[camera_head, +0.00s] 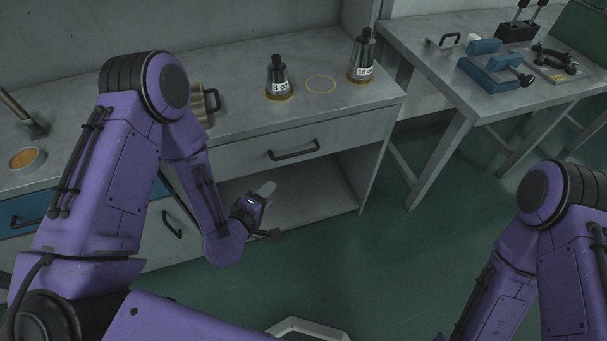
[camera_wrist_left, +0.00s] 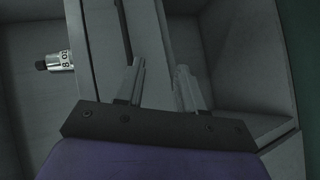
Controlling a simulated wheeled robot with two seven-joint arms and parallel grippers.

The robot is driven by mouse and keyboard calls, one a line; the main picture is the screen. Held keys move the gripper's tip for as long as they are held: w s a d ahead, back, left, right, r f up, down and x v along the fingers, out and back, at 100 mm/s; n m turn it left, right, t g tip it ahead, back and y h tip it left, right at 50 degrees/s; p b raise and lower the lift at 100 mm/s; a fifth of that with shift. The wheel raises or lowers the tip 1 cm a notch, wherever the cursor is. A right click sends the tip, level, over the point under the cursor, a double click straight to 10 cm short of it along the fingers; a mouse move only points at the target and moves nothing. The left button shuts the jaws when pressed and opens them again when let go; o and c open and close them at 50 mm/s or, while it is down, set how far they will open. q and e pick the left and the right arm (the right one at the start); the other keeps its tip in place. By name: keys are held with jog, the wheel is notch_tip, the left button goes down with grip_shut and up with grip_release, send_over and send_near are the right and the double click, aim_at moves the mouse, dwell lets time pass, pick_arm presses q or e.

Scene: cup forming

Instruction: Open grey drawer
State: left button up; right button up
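The grey drawer (camera_head: 240,157) is under the worktop in the head view, with a black bar handle (camera_head: 294,150) on its front. It looks closed. My left gripper (camera_head: 268,187) is below the handle, in front of the open shelf space, and apart from the handle. In the left wrist view the two fingers of my left gripper (camera_wrist_left: 159,80) stand apart with nothing between them. The drawer's handle cannot be made out in that view. My right arm shows at the right of the head view, but its gripper is out of frame.
Metal cup forms (camera_head: 278,80) (camera_head: 361,58) stand on the worktop (camera_head: 325,112), beside a yellow ring mark (camera_head: 320,84). A blue drawer front (camera_head: 22,211) is at the far left. A second table (camera_head: 440,65) with blue tooling (camera_head: 490,72) is right. Green floor (camera_head: 300,250) lies clear in front.

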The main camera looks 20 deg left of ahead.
pick_arm(q)
jog(key=w+d+r+n+t+h, duration=0.1)
jog(key=w+d+n+t, duration=0.1)
jog(key=w, duration=1.1)
jog(key=shift+w+d+t+p, duration=0.3)
jog(key=shift+w+d+p, duration=0.1)
jog(key=shift+d, duration=0.45)
pick_arm(e)
jog(key=shift+w+f, duration=0.1)
jog(key=shift+f, duration=0.6)
pick_arm(q)
grip_shut()
